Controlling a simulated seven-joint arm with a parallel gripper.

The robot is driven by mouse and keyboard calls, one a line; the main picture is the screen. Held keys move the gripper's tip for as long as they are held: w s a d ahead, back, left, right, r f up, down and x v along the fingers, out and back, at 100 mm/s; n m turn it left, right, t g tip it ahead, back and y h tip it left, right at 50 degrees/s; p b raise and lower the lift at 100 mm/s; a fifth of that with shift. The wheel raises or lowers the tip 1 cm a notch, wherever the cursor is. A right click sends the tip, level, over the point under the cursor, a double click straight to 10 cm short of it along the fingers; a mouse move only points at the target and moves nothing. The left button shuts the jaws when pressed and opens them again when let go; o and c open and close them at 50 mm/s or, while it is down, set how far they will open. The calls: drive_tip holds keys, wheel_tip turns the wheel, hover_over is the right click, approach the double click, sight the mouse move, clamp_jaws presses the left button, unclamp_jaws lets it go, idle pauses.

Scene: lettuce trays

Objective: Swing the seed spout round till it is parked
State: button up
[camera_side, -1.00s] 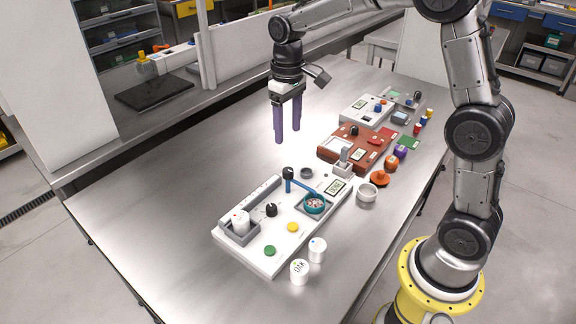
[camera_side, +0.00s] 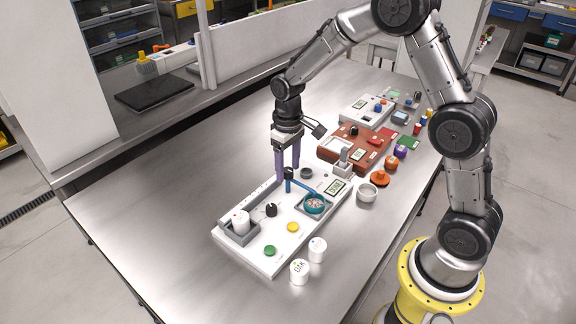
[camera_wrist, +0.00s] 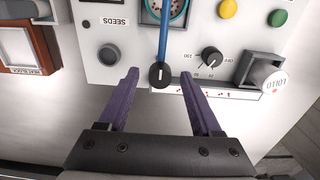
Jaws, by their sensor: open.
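The seed spout is a blue arm (camera_side: 302,186) on a black-capped pivot (camera_side: 289,173) at the back edge of the white seed panel (camera_side: 258,262). Its free end reaches over a teal-rimmed round dish (camera_side: 315,204) holding seeds. In the wrist view the blue arm (camera_wrist: 163,35) runs up from its black knob (camera_wrist: 159,75) to the dish (camera_wrist: 180,10). My gripper (camera_side: 287,178) is open and empty, with purple fingers down by the pivot. In the wrist view the fingers (camera_wrist: 165,103) stand on either side of the knob, a little short of it; contact is not visible.
A grey-framed socket holds a white jar (camera_side: 241,222) at the panel's left. A black dial (camera_side: 271,210) and yellow (camera_side: 292,227) and green buttons (camera_side: 270,250) sit nearby. A brown heat block (camera_side: 352,150) stands behind. Two white jars stand in front.

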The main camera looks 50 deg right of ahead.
drive_tip(key=shift+c, duration=0.3)
clamp_jaws()
idle(1.1)
